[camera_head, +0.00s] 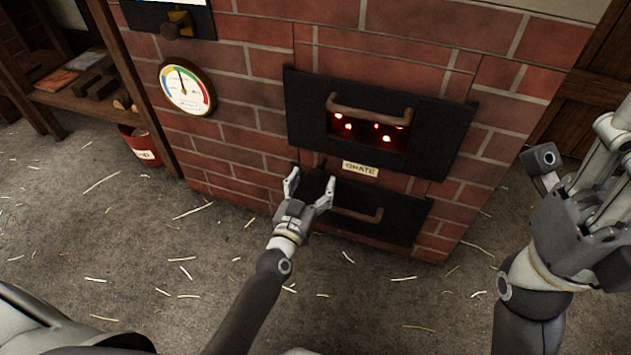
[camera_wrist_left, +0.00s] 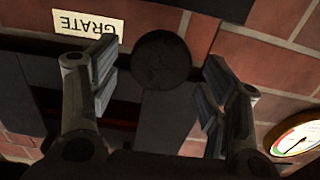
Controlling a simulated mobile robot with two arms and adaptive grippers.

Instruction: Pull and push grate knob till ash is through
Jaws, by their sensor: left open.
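The grate knob (camera_wrist_left: 162,60) is a dark round disc facing the left wrist camera, on a dark bar. It lies between the finger pads of my left gripper (camera_wrist_left: 160,95), which is open with a gap at each side of the knob. In the head view my left gripper (camera_head: 309,184) is in front of the stove, left of the GRATE label (camera_head: 360,169); the knob there is dark and hard to make out. My right gripper (camera_head: 575,160) is raised at the right edge, far from the knob and partly cut off. No ash can be made out.
The upper black door (camera_head: 450,130) has a handle and a window with glowing embers. A lower black door (camera_head: 390,228) with a handle is below. A gauge (camera_head: 187,88) is on the brick wall. A red bucket (camera_head: 142,150) and shelf stand left. Straw litters the floor.

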